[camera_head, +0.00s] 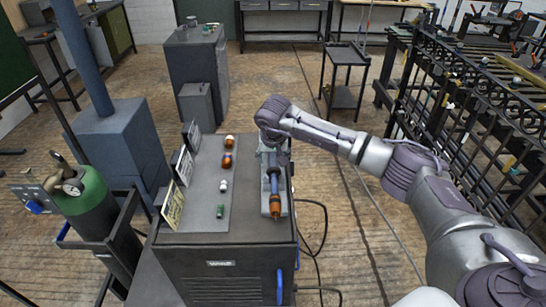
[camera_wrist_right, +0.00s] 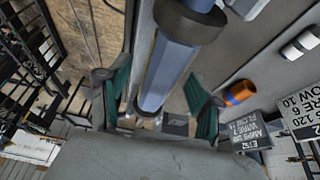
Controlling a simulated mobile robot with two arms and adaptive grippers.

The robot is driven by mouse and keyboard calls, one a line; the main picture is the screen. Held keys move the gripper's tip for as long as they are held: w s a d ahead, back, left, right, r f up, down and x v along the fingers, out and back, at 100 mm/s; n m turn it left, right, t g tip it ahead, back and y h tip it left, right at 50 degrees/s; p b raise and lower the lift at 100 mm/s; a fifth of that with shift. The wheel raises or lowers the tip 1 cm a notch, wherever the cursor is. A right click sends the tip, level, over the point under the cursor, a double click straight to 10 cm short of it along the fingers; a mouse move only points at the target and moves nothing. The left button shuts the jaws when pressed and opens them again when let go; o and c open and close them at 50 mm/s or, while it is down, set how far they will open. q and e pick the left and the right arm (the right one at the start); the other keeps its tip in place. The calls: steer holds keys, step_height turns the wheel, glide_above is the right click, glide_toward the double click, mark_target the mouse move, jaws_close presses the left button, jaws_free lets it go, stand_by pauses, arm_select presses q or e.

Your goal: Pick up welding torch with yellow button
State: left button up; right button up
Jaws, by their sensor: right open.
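A welding torch (camera_head: 274,188) with a blue handle and an orange-brown tip lies along the right side of the grey cart top (camera_head: 206,205), its tip toward the cart's front. My right gripper (camera_head: 272,146) is over the torch's far end. In the right wrist view the gripper (camera_wrist_right: 155,95) is open, its green-padded fingers on either side of the blue torch handle (camera_wrist_right: 168,70). I cannot tell whether the pads touch it. No yellow button can be made out clearly. My left gripper is not in view.
Small orange, white and green parts (camera_head: 227,160) stand in a row on the cart beside the torch. Printed signs (camera_head: 173,205) stand along its left edge. A green gas cylinder (camera_head: 85,200) is at left. A black ornamental gate (camera_head: 470,100) stands at right.

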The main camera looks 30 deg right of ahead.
steer(key=shift+c, duration=0.9)
jaws_close()
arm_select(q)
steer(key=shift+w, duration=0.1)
arm_select(e)
steer(key=shift+r, duration=0.1)
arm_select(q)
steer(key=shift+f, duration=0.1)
